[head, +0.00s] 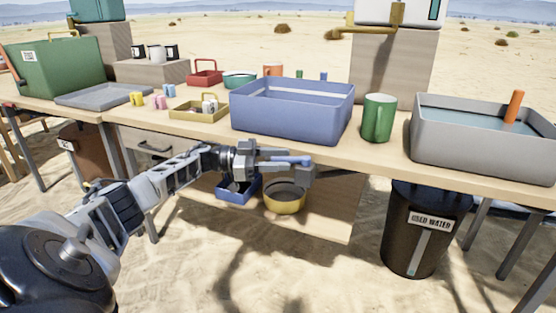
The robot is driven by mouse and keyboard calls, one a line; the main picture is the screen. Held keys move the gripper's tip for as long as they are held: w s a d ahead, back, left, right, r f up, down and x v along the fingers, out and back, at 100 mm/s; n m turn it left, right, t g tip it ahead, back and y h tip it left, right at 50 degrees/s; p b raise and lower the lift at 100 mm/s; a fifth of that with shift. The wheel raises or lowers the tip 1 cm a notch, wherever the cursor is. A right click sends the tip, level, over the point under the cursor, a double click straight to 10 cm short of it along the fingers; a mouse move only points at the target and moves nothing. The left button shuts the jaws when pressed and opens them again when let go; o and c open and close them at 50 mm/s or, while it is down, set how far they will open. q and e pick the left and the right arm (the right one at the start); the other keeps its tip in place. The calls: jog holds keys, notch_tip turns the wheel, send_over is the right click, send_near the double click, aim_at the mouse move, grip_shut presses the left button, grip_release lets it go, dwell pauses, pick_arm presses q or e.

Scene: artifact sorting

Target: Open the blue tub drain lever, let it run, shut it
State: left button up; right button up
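The blue tub (290,120) stands at the front edge of the table, in the middle of the head view. A small blue lever (292,160) shows just below the tub's front, at the table edge, pointing sideways. My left gripper (288,164) reaches in from the left, with its fingers at the lever, one above and one below it. Whether they are clamped on it is too small to tell, and they partly hide it. How much liquid the tub holds is unclear. My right gripper is out of view.
A green mug (378,118) stands right of the blue tub, then a grey tub (480,140) of water with an orange handle in it. A tan tray (199,110) is on the left. Below are a yellow basin (284,197), a blue bin (236,192) and a black barrel (421,240).

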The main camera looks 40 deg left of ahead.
pick_arm(q)
jog(key=shift+s+a, duration=0.35)
jog(key=shift+a, duration=0.05)
jog(key=b+v, duration=0.1)
jog(key=v, duration=1.4)
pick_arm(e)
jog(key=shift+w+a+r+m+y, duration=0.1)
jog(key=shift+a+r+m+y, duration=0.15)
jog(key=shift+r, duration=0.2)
